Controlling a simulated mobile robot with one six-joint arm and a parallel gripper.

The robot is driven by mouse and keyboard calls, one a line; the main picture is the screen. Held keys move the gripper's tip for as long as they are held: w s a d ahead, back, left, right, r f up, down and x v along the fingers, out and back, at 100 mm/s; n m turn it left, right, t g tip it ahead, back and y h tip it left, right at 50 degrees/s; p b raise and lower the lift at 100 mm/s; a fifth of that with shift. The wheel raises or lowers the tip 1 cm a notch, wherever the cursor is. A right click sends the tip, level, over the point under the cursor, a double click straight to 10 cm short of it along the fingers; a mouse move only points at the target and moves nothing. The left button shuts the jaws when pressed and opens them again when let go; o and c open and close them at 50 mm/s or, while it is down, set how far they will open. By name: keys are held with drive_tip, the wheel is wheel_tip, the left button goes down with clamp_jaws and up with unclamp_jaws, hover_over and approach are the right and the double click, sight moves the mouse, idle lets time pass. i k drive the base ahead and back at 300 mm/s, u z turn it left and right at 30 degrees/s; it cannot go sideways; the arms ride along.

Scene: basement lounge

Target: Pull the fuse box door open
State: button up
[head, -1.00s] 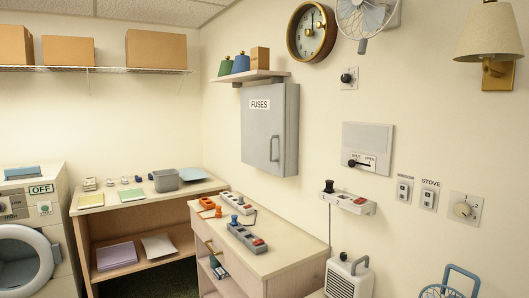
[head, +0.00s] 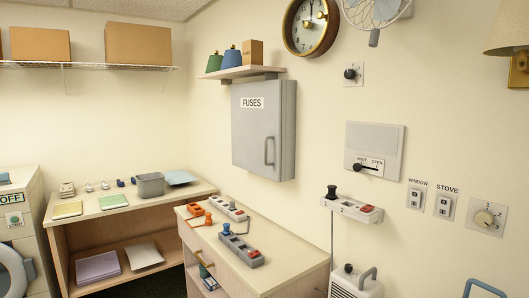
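The fuse box (head: 263,129) is a grey metal cabinet on the wall, right of the room's corner. Its door (head: 256,140) carries a white FUSES label (head: 252,103) and looks shut. A vertical grey bar handle (head: 269,151) sits near the door's right edge. My gripper does not show in the head view, so its place relative to the handle cannot be seen.
A small shelf (head: 241,74) with two shades and a box is just above the fuse box. Below stands a cabinet (head: 285,268) with power strips on top. A lever panel (head: 375,150) and wall switches are to the right. A low table (head: 128,203) stands left.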

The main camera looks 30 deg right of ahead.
sight(256, 107)
drive_tip(key=i, duration=0.9)
drive_tip(key=u, duration=1.65)
drive_tip(key=i, duration=0.65)
drive_tip(key=z, duration=0.2)
drive_tip(key=k, duration=0.35)
drive_tip(key=u, duration=0.05)
